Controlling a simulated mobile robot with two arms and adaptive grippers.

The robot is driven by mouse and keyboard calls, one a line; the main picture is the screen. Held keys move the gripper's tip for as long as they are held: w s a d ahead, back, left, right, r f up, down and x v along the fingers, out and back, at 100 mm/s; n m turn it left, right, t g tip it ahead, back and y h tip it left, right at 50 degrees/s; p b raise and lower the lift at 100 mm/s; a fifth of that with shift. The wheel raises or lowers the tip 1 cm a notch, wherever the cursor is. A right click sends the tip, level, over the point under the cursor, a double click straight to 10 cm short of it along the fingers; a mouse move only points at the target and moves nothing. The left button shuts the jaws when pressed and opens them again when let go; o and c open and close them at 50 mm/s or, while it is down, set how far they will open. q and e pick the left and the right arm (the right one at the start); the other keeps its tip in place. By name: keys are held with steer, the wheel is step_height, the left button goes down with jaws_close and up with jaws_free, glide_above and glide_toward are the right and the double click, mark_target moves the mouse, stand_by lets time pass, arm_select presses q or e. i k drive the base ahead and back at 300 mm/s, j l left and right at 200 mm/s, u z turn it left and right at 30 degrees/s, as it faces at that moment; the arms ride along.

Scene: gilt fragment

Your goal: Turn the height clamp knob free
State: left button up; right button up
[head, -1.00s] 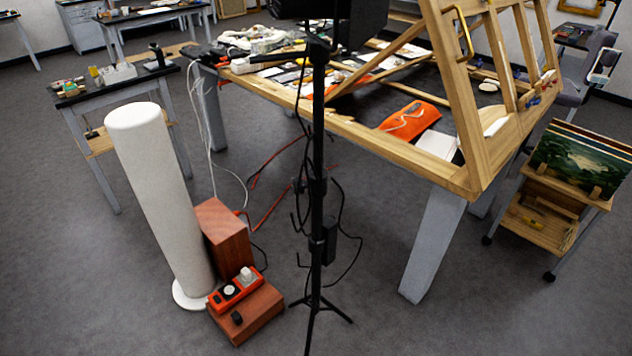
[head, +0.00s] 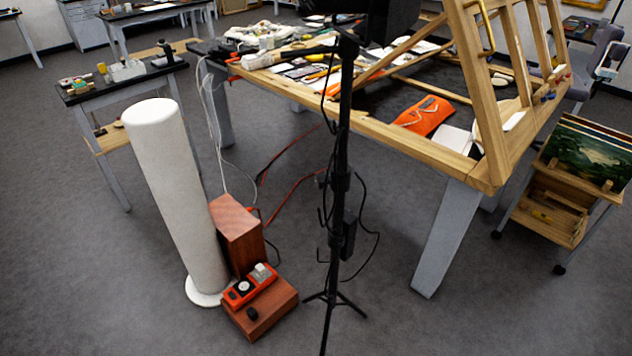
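A black stand (head: 341,200) with a tripod foot rises in front of the work table in the head view. Its column carries dark collars, one at mid-height (head: 339,182) and one lower down, with a black box and hanging cables beside them. I cannot tell which part is the height clamp knob; it is too small or hidden. A black panel-like head (head: 385,20) sits at the top of the stand, cut off by the frame's upper edge. Neither of my grippers is in view.
A white cylinder (head: 172,190) stands left of the stand, beside wooden blocks (head: 238,235) and an orange power strip (head: 250,287). The wooden-framed table (head: 415,152) is behind. A cart with paintings (head: 548,215) is at right. Cables trail on the floor; grey floor is open in front.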

mark_target(320, 176)
steer(key=i+j+z, duration=0.1)
steer(key=z, duration=0.65)
steer(key=i+j+z, duration=0.15)
steer(key=j+z, duration=0.3)
steer(key=j, duration=0.6)
steer(key=j+z, duration=0.5)
steer(key=j, duration=0.5)
steer(key=k, duration=0.05)
